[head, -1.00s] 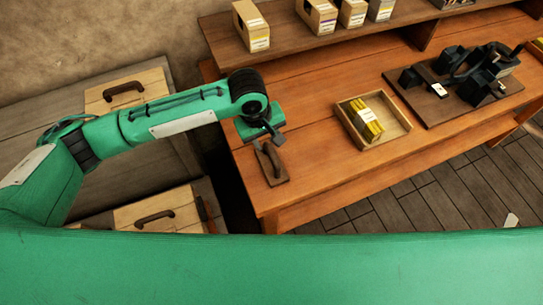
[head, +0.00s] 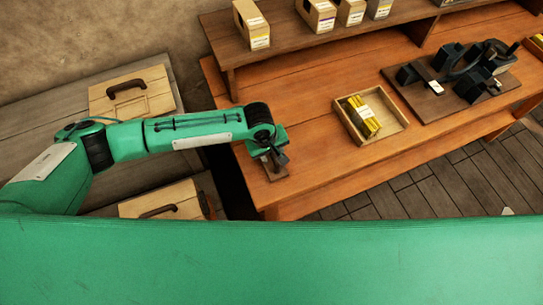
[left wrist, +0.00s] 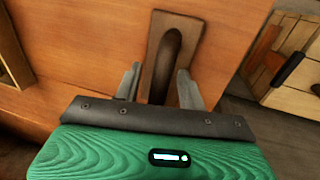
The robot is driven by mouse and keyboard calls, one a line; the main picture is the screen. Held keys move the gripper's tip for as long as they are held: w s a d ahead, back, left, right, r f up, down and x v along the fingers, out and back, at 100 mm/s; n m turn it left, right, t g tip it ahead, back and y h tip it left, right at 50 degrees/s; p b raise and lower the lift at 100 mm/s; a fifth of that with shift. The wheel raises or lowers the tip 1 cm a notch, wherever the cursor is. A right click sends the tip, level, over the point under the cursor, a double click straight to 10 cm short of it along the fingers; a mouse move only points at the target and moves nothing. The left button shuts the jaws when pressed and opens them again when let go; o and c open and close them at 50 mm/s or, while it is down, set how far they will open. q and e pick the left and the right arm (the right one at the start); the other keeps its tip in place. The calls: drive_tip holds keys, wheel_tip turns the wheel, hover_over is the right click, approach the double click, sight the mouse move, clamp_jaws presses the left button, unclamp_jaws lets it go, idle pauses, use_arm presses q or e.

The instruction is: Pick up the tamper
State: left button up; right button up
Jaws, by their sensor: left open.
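The tamper, a flat brown wooden plate with a dark curved handle, lies on the orange-brown workbench near its left front corner. In the head view my left gripper (head: 275,156) covers most of it and only part of its plate (head: 278,176) shows. In the left wrist view the tamper (left wrist: 170,45) lies ahead, its handle running lengthwise between my open fingers (left wrist: 160,82). The fingers stand on either side of the plate's near end; I cannot tell whether they touch it. My right gripper is not in view.
A wooden tray (head: 397,121) holding a yellow bundle (head: 362,115) and a dark press on a board (head: 433,107) stand farther right on the bench (head: 310,130). Boxes (head: 252,24) line the raised shelf. Wooden cases with handles (head: 130,90) lie at the left, beyond a gap.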

use_arm(q)
clamp_jaws()
drive_tip(key=shift+r, duration=0.1)
